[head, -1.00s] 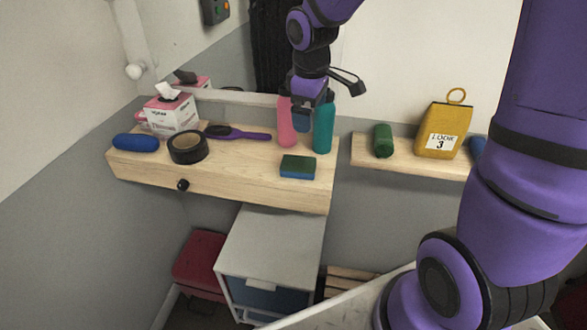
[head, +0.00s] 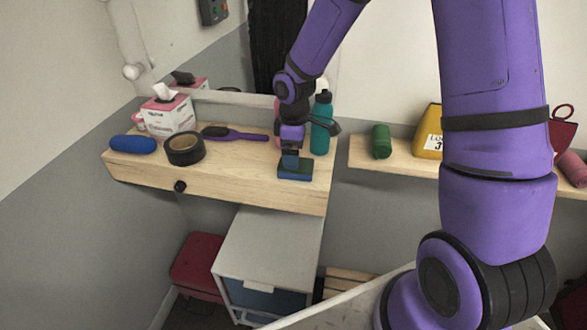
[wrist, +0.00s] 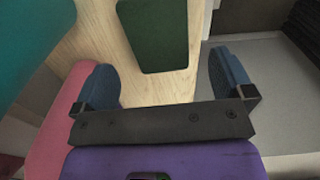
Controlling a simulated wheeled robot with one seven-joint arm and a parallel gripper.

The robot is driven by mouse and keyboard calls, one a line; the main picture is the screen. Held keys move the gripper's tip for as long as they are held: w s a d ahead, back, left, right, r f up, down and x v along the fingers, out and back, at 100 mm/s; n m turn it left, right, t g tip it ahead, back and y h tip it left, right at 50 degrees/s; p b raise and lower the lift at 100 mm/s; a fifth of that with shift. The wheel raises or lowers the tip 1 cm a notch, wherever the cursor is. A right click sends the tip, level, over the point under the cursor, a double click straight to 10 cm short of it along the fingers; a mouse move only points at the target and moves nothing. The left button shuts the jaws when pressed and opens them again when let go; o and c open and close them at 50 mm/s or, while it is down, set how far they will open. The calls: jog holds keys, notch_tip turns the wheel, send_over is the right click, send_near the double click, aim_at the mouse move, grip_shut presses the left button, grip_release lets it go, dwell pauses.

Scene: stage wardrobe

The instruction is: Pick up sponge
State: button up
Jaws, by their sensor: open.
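The sponge (head: 295,172) has a green top and a blue lower layer. It lies flat on the wooden shelf (head: 225,187), near its right front part. My gripper (head: 291,160) is just above it in the head view and covers part of its top. In the wrist view the sponge's dark green top (wrist: 153,35) lies ahead of the fingertips, roughly centred between them. My gripper (wrist: 163,82) is open there, its two blue fingers apart with only bare wood between them.
A teal bottle (head: 322,124) and a pink bottle, mostly hidden by my arm, stand close behind the gripper. A purple hairbrush (head: 236,134), a roll of black tape (head: 184,149), a blue cylinder (head: 132,144) and a tissue box (head: 168,115) lie further left. The shelf's front middle is clear.

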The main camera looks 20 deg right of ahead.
jog(key=shift+s+d+f, duration=0.1)
jog(key=shift+f, duration=1.2)
jog(key=shift+s+d+f, duration=0.1)
jog(key=shift+f, duration=1.2)
jog(key=c, duration=1)
